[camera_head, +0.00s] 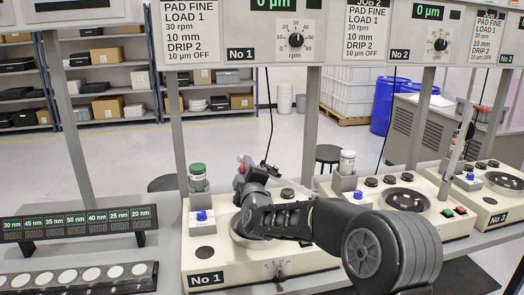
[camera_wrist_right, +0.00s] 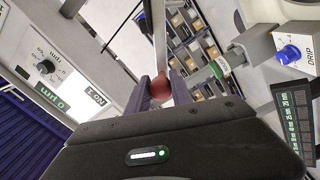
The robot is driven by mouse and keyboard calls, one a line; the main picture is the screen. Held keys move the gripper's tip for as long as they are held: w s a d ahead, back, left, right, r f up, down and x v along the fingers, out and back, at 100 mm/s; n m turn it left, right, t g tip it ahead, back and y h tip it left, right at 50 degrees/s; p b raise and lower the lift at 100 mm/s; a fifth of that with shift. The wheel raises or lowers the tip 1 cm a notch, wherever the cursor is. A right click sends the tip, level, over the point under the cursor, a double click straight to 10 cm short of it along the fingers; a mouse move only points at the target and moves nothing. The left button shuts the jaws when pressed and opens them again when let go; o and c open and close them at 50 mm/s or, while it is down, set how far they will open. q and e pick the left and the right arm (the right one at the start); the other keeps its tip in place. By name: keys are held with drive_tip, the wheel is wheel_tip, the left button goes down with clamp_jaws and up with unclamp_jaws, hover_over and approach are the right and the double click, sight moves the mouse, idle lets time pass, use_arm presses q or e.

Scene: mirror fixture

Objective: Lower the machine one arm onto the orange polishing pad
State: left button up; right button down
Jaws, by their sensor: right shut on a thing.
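Machine one (camera_head: 206,252), a cream unit labelled No 1, stands in the middle of the head view. My right gripper (camera_head: 247,170) is above it, shut on the red ball knob (camera_wrist_right: 160,88) of the machine one arm. The grey rod of that arm (camera_wrist_right: 159,40) runs away from the knob in the right wrist view. In the head view my wrist and forearm hide most of the rod and the middle of the machine's round plate. The orange pad does not show in either view. My left gripper is out of view.
A green-capped bottle (camera_head: 198,171) and a blue knob (camera_head: 201,215) stand at the machine's left. A row of thickness displays (camera_head: 78,223) and a tray of round samples (camera_head: 80,276) lie farther left. Machine two (camera_head: 440,215) stands close on the right. Grey posts rise behind.

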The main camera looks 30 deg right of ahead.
drive_tip(key=w+a+f+n+b, duration=0.1)
drive_tip(key=a+f+n+b, duration=0.1)
drive_tip(key=f, duration=0.6)
drive_tip(key=a+f+n+b, duration=0.2)
drive_tip(key=f+n+b, duration=0.2)
drive_tip(key=f, duration=0.4)
drive_tip(key=shift+w+a+f+n+y+b, duration=0.2)
drive_tip(key=shift+w+a+n+y+b, duration=0.1)
drive_tip(key=shift+w+n+b, duration=0.15)
drive_tip(key=shift+s, duration=0.1)
drive_tip(key=c, duration=1.2)
unclamp_jaws()
drive_tip(key=shift+o, duration=0.2)
drive_tip(key=shift+s, duration=0.1)
drive_tip(key=b+v, duration=0.1)
drive_tip(key=v, duration=0.6)
drive_tip(key=shift+s, duration=0.3)
